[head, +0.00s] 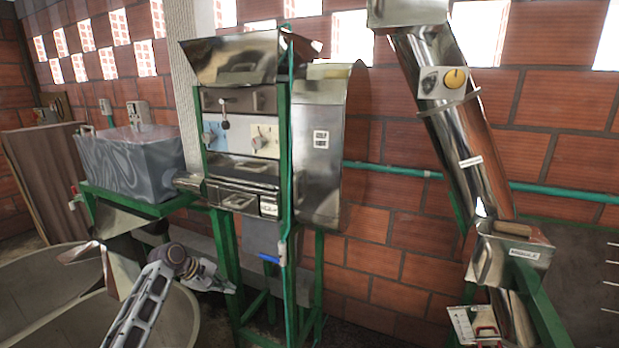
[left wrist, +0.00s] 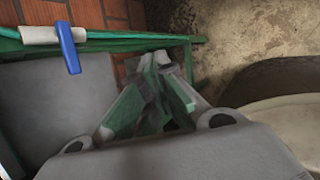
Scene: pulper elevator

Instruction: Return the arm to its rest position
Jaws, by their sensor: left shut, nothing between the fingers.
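My left arm comes in from the lower left in the head view. My left gripper (head: 228,287) is low in front of the green stand of the pulper machine, pointing right. In the left wrist view the fingers of my left gripper (left wrist: 158,62) come together, with nothing held between them. The metal pulper (head: 240,140) stands upright just above and behind the gripper. My right gripper is in neither view.
A blue-handled valve (left wrist: 68,48) on a pipe is close to the left gripper. A large round basin (head: 40,290) lies at the lower left. A steel elevator tube (head: 445,130) slants down at the right into a hopper (head: 512,250). A brick wall is behind.

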